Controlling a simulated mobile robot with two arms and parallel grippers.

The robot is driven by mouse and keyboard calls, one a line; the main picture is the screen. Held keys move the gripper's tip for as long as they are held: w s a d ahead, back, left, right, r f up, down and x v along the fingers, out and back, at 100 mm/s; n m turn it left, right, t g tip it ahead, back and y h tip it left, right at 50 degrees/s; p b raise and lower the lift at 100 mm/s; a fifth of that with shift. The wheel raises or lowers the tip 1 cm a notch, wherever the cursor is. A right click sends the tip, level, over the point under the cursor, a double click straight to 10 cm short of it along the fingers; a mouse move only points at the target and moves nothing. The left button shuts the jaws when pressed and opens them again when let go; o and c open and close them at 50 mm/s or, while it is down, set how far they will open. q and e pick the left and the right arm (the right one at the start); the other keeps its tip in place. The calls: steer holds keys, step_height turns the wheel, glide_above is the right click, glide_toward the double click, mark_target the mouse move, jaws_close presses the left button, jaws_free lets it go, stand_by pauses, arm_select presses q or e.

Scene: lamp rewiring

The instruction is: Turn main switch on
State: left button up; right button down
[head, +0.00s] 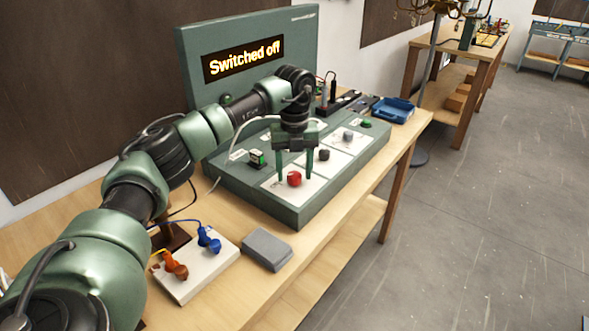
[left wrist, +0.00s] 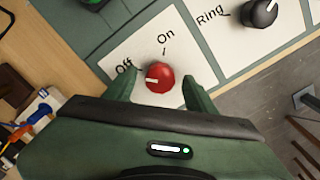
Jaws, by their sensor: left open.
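The main switch is a red round knob (head: 294,179) on a white plate on the green panel box (head: 262,206). A display (head: 243,59) reads "Switched off". My left gripper (head: 295,180) points down with its open fingers on either side of the knob. In the left wrist view the fingertips (left wrist: 161,85) flank the knob; contact cannot be told. My right gripper is not in view.
A black "Ring" knob (left wrist: 261,13) and a grey knob (head: 348,136) sit farther along the panel. A white board (head: 205,273) with blue and orange plugs and a grey block (head: 267,249) lie on the table nearer me. A blue tray (head: 391,109) stands beyond.

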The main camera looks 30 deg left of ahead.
arm_select(q)
jaws_close()
steer(key=m+p, duration=0.1)
steer(key=m, duration=0.2)
steer(key=shift+r+m+p, duration=0.15)
steer(key=shift+m+p, duration=0.15)
steer(key=m+p, duration=0.1)
steer(key=m, duration=0.3)
steer(key=shift+m, duration=0.3)
steer(key=m, duration=0.4)
steer(key=shift+p, duration=0.3)
steer(key=shift+m, duration=2.8)
